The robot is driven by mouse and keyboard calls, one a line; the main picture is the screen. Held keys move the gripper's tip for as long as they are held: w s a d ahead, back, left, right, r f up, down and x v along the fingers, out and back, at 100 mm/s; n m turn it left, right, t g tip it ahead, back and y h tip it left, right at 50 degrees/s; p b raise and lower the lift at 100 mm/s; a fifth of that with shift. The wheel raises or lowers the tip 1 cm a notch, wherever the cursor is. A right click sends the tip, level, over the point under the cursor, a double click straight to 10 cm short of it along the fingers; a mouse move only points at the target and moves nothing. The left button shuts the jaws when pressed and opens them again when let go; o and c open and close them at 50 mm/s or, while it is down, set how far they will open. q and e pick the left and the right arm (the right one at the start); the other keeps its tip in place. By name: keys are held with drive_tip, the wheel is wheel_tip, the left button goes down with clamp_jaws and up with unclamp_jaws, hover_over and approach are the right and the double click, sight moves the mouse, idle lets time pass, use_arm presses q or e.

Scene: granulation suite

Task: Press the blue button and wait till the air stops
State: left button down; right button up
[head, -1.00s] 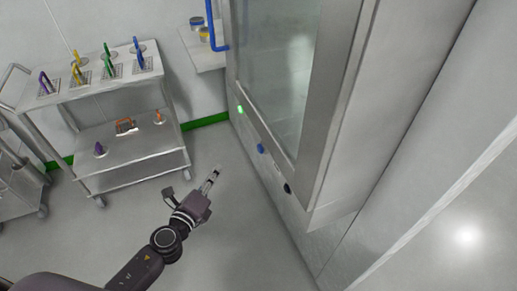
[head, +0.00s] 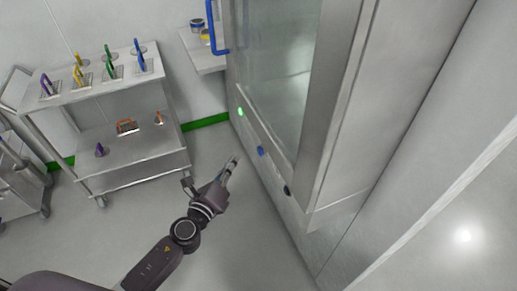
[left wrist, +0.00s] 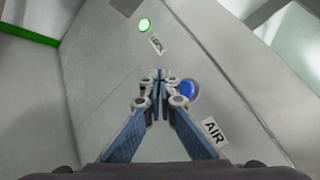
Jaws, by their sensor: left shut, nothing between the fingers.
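The blue button (head: 261,151) is on the steel panel of the cabinet (head: 318,190), below a glass door. In the left wrist view the blue button (left wrist: 188,90) shows just right of my fingertips, beside a label reading AIR (left wrist: 213,131). A green light (head: 240,112) is lit farther along the same panel; it also shows in the left wrist view (left wrist: 145,25). My left gripper (head: 234,161) is shut and empty, pointing toward the panel, with a small gap to the button in the head view. My right gripper is not in view.
A black knob or button (head: 287,190) sits nearer on the same panel. The glass door has a blue handle (head: 213,30). A steel trolley (head: 130,165) with coloured tools stands at the left. The floor between trolley and cabinet is clear.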

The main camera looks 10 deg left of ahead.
sight(260, 151)
use_arm(q)
drive_tip(key=shift+w+d, duration=0.65)
drive_tip(key=shift+d, duration=0.3)
drive_tip(key=shift+w+d, duration=0.6)
drive_tip(key=shift+d, duration=0.35)
drive_tip(key=shift+w+d, duration=0.25)
drive_tip(key=shift+d, duration=0.1)
drive_tip(key=shift+w+d, duration=0.25)
drive_tip(key=shift+d, duration=0.15)
idle(0.8)
drive_tip(key=shift+s+a, duration=0.5)
drive_tip(key=shift+a, duration=0.25)
drive_tip(key=shift+a, duration=0.1)
